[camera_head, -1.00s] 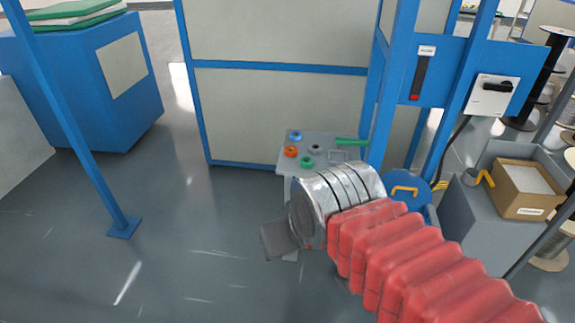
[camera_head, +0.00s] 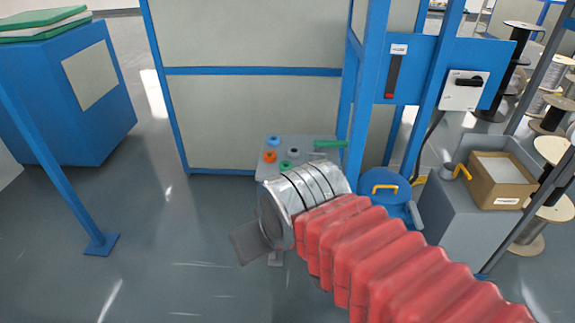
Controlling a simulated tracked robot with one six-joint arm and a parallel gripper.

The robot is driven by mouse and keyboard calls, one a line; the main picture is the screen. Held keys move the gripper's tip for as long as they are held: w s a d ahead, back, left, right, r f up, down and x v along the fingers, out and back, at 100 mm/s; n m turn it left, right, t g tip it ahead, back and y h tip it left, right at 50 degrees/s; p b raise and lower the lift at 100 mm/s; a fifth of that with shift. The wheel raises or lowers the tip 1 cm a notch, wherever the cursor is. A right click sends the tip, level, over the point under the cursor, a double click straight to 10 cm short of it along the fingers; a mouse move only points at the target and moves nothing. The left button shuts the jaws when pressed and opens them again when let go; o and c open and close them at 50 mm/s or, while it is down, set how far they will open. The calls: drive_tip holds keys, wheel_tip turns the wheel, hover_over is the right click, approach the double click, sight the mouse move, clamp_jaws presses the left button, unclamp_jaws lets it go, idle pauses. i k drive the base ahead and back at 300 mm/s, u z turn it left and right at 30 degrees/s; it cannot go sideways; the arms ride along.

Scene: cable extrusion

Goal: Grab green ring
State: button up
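The green ring (camera_head: 285,165) lies on the small grey table (camera_head: 265,172), near its front edge and just above the silver end of my arm in the picture. Part of the ring's lower side looks covered by my arm. My gripper (camera_head: 248,243) shows as a dark grey plate at the end of my red-sleeved arm, low and to the left of the table's front. I cannot see two separate fingers or anything held.
Orange (camera_head: 270,156), blue (camera_head: 273,140) and dark grey (camera_head: 293,151) rings share the table, with a green-handled tool (camera_head: 329,144). A blue frame post (camera_head: 368,90) and blue drum (camera_head: 385,187) stand right.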

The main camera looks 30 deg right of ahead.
sight(289, 164)
drive_tip(key=i, duration=0.9)
drive_tip(key=u, duration=0.05)
